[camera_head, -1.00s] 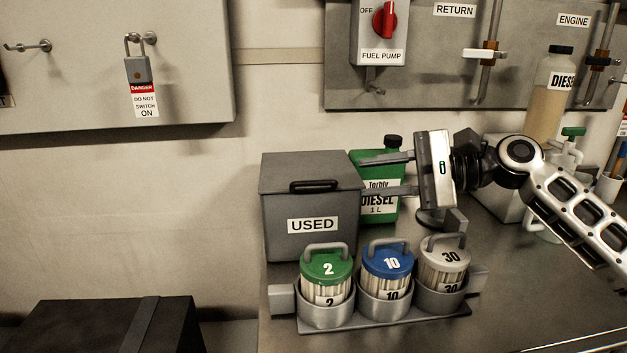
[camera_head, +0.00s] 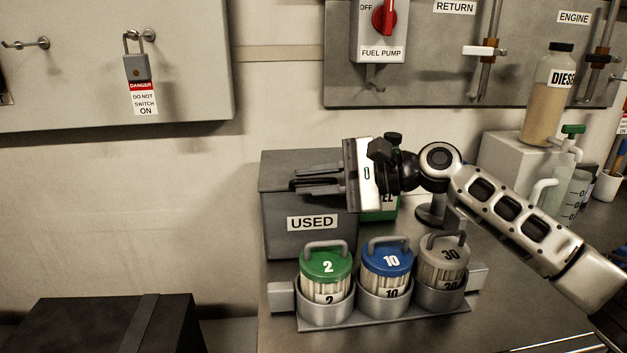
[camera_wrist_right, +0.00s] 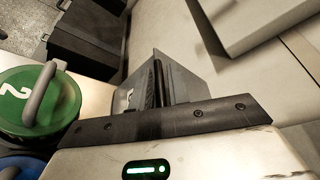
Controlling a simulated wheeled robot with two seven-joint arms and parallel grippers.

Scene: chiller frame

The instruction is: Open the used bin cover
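The grey used bin (camera_head: 285,235) stands on the counter with a white USED label on its front. Its flat cover (camera_head: 275,163) is down, and the cover's dark handle is largely masked by my fingers. My right gripper (camera_head: 312,182) reaches in from the right, its fingers over the cover at the handle. The fingers look close together, but I cannot tell whether they are closed on the handle. In the right wrist view the bin (camera_wrist_right: 185,80) shows beyond the gripper's dark edge. My left gripper is not in view.
Green (camera_head: 326,265), blue (camera_head: 387,258) and grey (camera_head: 443,255) lidded filters stand in a holder in front of the bin. A green diesel container (camera_head: 380,212) is partly hidden behind my gripper. A black box (camera_head: 100,325) is at lower left.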

